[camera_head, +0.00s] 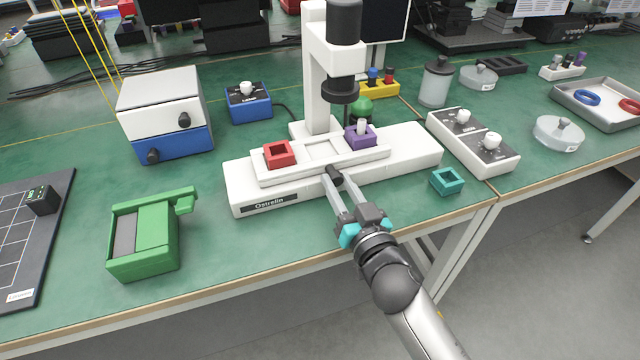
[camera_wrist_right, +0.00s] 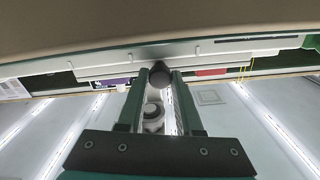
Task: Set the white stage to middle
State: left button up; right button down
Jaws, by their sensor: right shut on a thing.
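The bare square lies roughly under the tube. A dark knob (camera_head: 334,173) sticks out of its front side. My right gripper (camera_head: 336,181) is shut on this knob; the right wrist view shows the knob (camera_wrist_right: 160,76) between the fingertips. My left gripper is not in view.
A teal square ring (camera_head: 447,181) lies right of my right gripper. A green box (camera_head: 145,235) stands at the front left, and a white two-knob unit (camera_head: 472,142) right of the base. The table's front edge runs under my right arm.

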aim_at(346, 164)
jog(key=shift+w+d+p, duration=0.2)
jog(key=shift+w+d, duration=0.1)
jog(key=shift+d, duration=0.6)
jog(key=shift+w+d+p, duration=0.2)
jog(key=shift+w+d, duration=0.1)
jog(key=shift+d, duration=0.55)
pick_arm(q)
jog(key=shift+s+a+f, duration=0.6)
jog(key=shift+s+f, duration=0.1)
pick_arm(e)
jog(key=c, duration=0.6)
grip_release()
jog(key=shift+s, duration=0.2)
jog(key=shift+s, duration=0.2)
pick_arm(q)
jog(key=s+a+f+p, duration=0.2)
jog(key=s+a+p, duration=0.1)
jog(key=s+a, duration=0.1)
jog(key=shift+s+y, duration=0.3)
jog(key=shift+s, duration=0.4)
pick_arm(e)
jog(key=v, duration=1.4)
jog(key=shift+s+d, duration=0.15)
jog(key=shift+s, duration=0.1)
